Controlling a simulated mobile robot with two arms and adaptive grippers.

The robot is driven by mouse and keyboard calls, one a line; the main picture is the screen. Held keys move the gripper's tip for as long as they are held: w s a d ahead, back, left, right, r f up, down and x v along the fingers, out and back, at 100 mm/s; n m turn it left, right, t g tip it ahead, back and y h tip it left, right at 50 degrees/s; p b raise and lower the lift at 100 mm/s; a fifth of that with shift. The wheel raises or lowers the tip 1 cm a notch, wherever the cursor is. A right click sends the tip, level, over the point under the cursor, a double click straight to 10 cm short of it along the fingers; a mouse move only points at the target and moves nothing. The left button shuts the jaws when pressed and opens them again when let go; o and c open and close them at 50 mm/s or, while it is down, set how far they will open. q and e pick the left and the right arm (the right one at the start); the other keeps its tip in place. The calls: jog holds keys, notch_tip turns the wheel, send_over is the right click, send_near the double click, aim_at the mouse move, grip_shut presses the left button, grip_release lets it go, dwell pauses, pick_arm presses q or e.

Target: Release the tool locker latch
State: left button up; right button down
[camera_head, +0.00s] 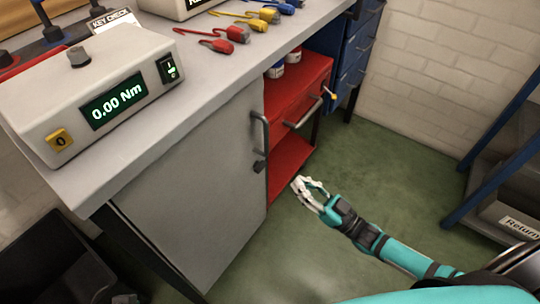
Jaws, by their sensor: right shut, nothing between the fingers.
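The tool locker (190,185) is a grey-doored cabinet under the workbench, and its door looks closed. A dark vertical handle (259,132) is on the door's right edge. A small dark latch (259,166) sits just below the handle. My right gripper (297,184) is shut and empty, to the right of the latch and a little lower in the picture, in front of the red cabinet. It looks apart from the latch. My left gripper is not in view.
The workbench (215,87) holds a torque meter (92,95) reading 0.00 Nm and several coloured tools. A red cabinet (300,100) and blue drawers (355,50) stand beyond the locker. A shelf rack (495,165) is at the right. The green floor (390,165) between is clear.

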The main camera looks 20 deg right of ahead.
aim_at(260, 167)
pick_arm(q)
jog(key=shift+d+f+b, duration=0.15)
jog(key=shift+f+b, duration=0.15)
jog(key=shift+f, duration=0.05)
pick_arm(e)
jog(key=x, duration=1)
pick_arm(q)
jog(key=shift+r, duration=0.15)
pick_arm(e)
jog(key=shift+m, duration=0.5)
pick_arm(q)
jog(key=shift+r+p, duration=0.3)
jog(key=shift+p, duration=0.2)
pick_arm(e)
jog(key=shift+w+d+f+m+t+h, duration=0.15)
jog(key=shift+m+t+h, duration=0.35)
jog(key=shift+m, duration=0.5)
